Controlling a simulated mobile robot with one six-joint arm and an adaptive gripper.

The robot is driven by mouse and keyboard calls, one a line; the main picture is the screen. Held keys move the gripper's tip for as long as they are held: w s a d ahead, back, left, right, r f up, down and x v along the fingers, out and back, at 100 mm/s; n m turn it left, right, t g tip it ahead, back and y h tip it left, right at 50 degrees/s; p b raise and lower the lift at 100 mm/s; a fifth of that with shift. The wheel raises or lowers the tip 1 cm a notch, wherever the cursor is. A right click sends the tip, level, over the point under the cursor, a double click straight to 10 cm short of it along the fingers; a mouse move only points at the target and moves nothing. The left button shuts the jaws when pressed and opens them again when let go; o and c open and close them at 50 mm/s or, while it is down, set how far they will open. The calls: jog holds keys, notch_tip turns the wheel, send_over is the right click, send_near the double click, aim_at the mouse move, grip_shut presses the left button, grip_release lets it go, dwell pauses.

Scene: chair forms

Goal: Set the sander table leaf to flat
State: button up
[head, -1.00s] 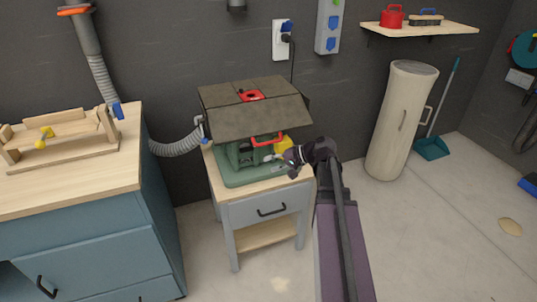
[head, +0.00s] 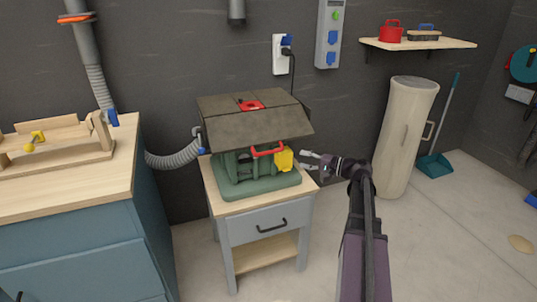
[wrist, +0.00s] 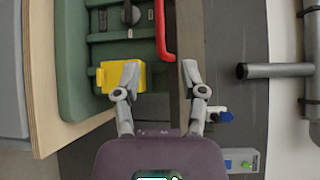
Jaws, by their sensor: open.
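The sander (head: 240,178) is a green machine with a dark brown, roof-like top. Its front leaf (head: 225,130) slopes down towards the front rather than lying flat. A red handle (head: 267,151) sits below the leaf's lower edge, with a yellow block (head: 284,159) beside it. In the wrist view, the yellow block (wrist: 122,76) is near the left finger of my gripper (wrist: 158,75). The red handle (wrist: 163,30) lies beyond the fingertips.
The sander stands on a grey cabinet (head: 258,222) with a wooden top. A grey hose (head: 172,157) joins it at the left, beside a blue workbench (head: 80,240). A beige bin (head: 405,130) stands to the right. The floor at the right is mostly clear.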

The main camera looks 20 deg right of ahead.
aim_at(271, 153)
jog(key=shift+b+x, duration=0.3)
jog(key=shift+x, duration=6.6)
grip_shut()
